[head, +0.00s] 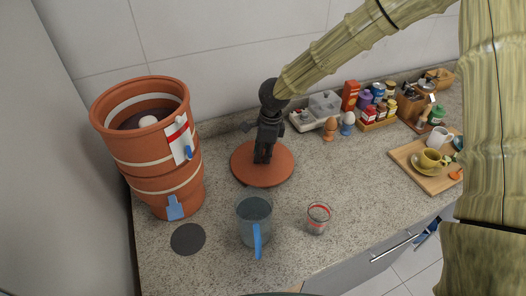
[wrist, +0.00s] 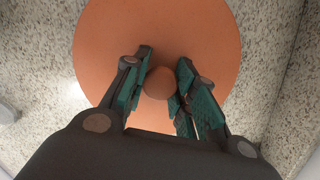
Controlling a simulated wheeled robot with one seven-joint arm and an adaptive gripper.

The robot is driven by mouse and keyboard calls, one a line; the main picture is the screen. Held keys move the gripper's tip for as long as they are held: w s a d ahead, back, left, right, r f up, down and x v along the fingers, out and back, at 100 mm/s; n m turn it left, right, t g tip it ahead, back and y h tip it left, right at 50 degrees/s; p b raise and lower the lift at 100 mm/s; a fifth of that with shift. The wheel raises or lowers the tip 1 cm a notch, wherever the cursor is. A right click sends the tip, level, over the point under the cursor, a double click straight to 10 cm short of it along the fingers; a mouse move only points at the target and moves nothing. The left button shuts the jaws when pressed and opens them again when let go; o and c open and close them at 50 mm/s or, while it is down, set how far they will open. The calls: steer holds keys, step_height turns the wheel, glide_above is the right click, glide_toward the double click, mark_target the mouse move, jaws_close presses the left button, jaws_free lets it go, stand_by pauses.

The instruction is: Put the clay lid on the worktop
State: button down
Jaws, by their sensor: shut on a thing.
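The clay lid (head: 262,177) is a flat round orange-brown disc with a small knob. In the head view it is level, at or just above the speckled worktop (head: 330,190), right of the tall clay pot (head: 150,150); I cannot tell whether it touches. My gripper (head: 264,155) points straight down over its middle. In the wrist view the lid (wrist: 110,50) fills the centre, and my gripper (wrist: 162,83) is shut on its round knob (wrist: 160,84), one finger on each side. The clay pot's top is open, with a dark inside and a pale round piece.
A blue-handled jug (head: 254,215), a glass with a red band (head: 318,217) and a dark round mat (head: 188,239) are in front. Egg cups (head: 338,126), spice jars (head: 376,105) and a tray with cups (head: 415,160) stand right. A wall closes the back.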

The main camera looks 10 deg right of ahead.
steer(key=c, duration=1.1)
jaws_free()
steer(key=shift+c, duration=0.2)
step_height(320, 180, up, 12)
steer(key=d+b, duration=0.1)
steer(key=shift+s+d+b, duration=0.2)
steer(key=shift+d+b, duration=0.2)
